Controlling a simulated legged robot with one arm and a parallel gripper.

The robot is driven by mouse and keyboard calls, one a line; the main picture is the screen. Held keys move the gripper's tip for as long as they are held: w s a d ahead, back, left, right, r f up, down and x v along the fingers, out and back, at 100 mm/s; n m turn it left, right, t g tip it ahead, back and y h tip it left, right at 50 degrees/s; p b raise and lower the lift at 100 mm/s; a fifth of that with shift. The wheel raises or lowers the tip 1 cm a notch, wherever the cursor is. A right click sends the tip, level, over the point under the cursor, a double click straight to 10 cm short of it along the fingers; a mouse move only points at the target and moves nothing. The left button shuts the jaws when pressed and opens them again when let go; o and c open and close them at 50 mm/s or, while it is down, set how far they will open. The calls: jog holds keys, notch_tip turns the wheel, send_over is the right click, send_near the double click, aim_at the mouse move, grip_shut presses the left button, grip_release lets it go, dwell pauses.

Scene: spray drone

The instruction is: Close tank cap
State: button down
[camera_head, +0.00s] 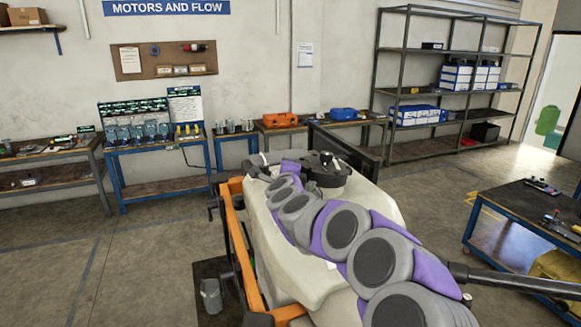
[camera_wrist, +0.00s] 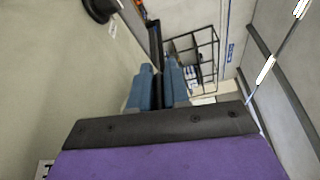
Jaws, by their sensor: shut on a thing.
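The cream tank (camera_head: 368,195) stands in the middle of the head view, and its pale wall fills the left of the wrist view (camera_wrist: 50,70). A round black fitting with a small knob on top (camera_head: 326,172), which looks like the tank cap, is at the tank's far end. A dark round part (camera_wrist: 98,8) shows at the top of the wrist view. My gripper's blue fingers (camera_wrist: 160,88) are close together with a narrow dark strip between them. I cannot tell what they hold. In the head view my purple-grey arm reaches over the tank and hides the fingertips, left of the black fitting.
An orange frame (camera_head: 256,270) runs along the tank's left side. A grey bucket (camera_head: 211,297) stands left of it. A dark boom (camera_head: 510,279) sticks out at right. Workbenches line the back wall, and a blue-framed table (camera_head: 510,235) stands at right. Open floor lies left.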

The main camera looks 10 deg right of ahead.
jog(key=shift+a+f, duration=0.1)
jog(key=shift+f, duration=0.4)
jog(key=shift+r, duration=0.1)
jog(key=c, duration=1.2)
grip_release()
